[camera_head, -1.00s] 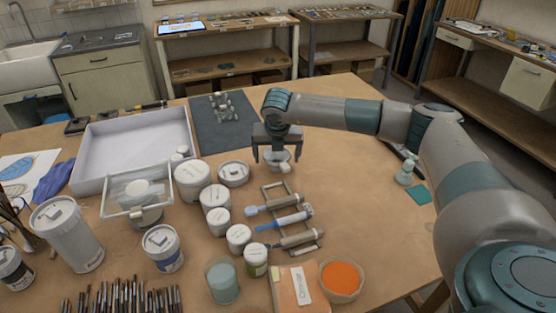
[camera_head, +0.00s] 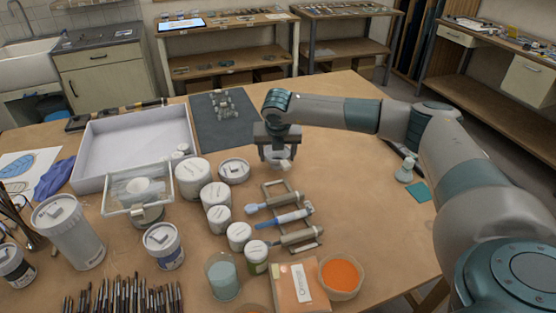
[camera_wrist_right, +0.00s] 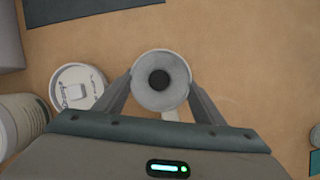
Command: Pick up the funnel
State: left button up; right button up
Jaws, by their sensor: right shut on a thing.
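The funnel (camera_head: 278,157) is a small grey-white cone at the middle of the table in the head view, partly hidden by my right gripper (camera_head: 276,158). In the right wrist view the funnel (camera_wrist_right: 160,62) shows from above as a round pale rim with a dark hole at its centre. My right gripper (camera_wrist_right: 160,92) is shut on it, with one finger on each side. I cannot tell from these views whether the funnel is clear of the table. My left gripper is not in view.
A rack with rollers (camera_head: 284,215) lies in front. A white tray (camera_head: 135,146) and a dark mat (camera_head: 222,133) are to the left. The table to the right (camera_head: 350,150) is mostly clear.

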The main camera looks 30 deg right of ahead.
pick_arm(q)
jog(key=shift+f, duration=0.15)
pick_arm(e)
jog(key=shift+r, duration=0.15)
jog(key=shift+r+b, duration=0.55)
notch_tip(320, 180, up, 2)
jog(key=shift+r+b, duration=0.2)
jog(key=shift+b, duration=0.65)
pick_arm(q)
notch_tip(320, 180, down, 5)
jog(key=b, duration=0.3)
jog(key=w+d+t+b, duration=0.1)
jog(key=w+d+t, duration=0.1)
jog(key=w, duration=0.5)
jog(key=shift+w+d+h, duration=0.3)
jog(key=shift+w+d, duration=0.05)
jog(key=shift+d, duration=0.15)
pick_arm(e)
jog(key=s+d+r, duration=0.7)
jog(key=d, duration=0.2)
jog(key=shift+s+r, duration=0.15)
jog(key=shift+s, duration=0.05)
